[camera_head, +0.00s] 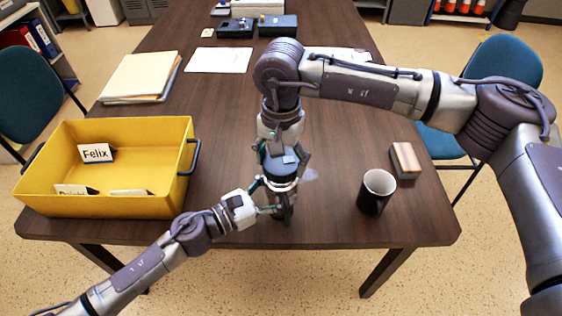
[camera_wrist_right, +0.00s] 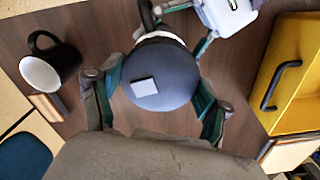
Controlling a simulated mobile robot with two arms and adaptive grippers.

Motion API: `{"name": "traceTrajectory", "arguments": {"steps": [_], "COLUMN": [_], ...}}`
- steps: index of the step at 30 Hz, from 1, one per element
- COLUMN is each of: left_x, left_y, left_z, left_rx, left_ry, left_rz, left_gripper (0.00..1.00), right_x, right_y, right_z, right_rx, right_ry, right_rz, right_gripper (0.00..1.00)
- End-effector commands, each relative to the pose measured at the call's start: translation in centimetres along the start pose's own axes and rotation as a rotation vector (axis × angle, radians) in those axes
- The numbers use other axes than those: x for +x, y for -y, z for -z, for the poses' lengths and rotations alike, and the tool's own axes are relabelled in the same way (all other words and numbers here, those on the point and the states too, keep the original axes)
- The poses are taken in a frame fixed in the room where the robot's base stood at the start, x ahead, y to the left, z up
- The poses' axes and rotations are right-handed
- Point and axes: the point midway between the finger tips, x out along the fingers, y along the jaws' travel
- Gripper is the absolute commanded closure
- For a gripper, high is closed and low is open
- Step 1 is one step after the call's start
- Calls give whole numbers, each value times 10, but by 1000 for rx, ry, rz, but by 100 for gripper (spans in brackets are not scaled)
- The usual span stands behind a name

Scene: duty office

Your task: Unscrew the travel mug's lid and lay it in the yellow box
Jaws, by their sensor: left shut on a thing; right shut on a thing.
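The travel mug (camera_head: 281,185) stands near the table's front edge, its dark blue lid (camera_head: 279,167) on top. In the right wrist view the round lid (camera_wrist_right: 158,72) fills the space between the fingers and bears a small light grey square. My right gripper (camera_head: 283,170) comes down from above and is shut on the lid. My left gripper (camera_head: 270,197) is shut on the mug's body from the front left, hiding part of it. The yellow box (camera_head: 110,205) stands at the table's left; its edge shows in the right wrist view (camera_wrist_right: 287,60).
A black mug (camera_head: 375,195) with a white inside and a pinkish block (camera_head: 405,160) stand to the right. The box holds name cards, one reading "Felix" (camera_head: 96,153). Folders (camera_head: 140,75) lie behind it. The table (camera_head: 225,130) is bare between box and travel mug.

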Motion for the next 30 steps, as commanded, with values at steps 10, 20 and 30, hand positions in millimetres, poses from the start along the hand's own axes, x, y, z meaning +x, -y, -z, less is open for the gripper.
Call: {"name": "traceTrajectory", "arguments": {"steps": [10, 20, 30], "left_x": [0, 0, 0], "left_y": [0, 0, 0], "left_z": [0, 0, 0], "left_rx": [0, 0, 0], "left_ry": [0, 0, 0], "left_rz": [0, 0, 0], "left_gripper": [100, 100, 24], "right_x": [-2, -34, -41], "right_y": [0, 0, 0], "right_z": [0, 0, 0], "right_rx": [0, 0, 0], "right_ry": [0, -2, 0], "right_rz": [0, 2, 0], "right_gripper": [65, 65, 65]}}
